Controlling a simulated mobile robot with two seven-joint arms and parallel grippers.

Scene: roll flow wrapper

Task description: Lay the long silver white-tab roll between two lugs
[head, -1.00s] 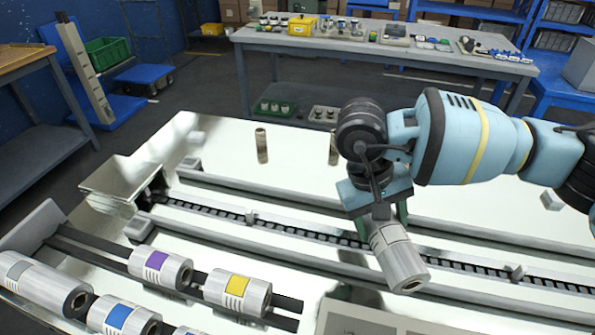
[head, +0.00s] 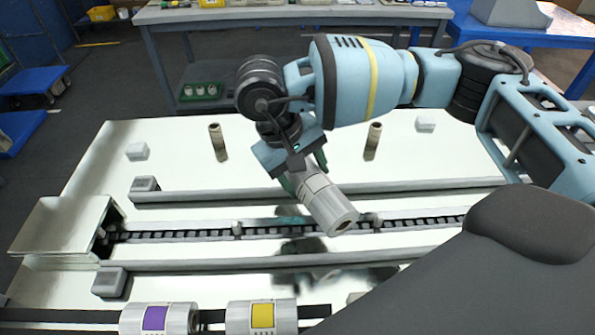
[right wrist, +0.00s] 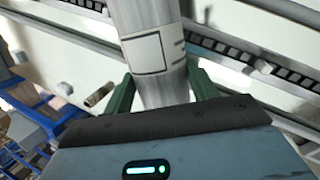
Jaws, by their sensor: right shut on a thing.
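The long silver roll (head: 325,203) with a white tab is in my right gripper (head: 303,172), whose fingers close on its sides. It hangs above the chain (head: 190,234), slanting across it, its open end toward the lower right. A gap under it cannot be measured. In the right wrist view the roll (right wrist: 152,55) stands out between the two green fingers, its white label facing the camera. One lug (head: 237,229) is on the chain left of the roll, and another lug (head: 375,220) is just right of it. My left gripper is out of view.
Two rails, a rear one (head: 400,188) and a front one (head: 220,265), flank the chain. A purple-tab roll (head: 158,319) and a yellow-tab roll (head: 262,317) lie at the front. Two upright posts (head: 218,142) (head: 372,141) stand behind. A metal box (head: 60,228) is at the left.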

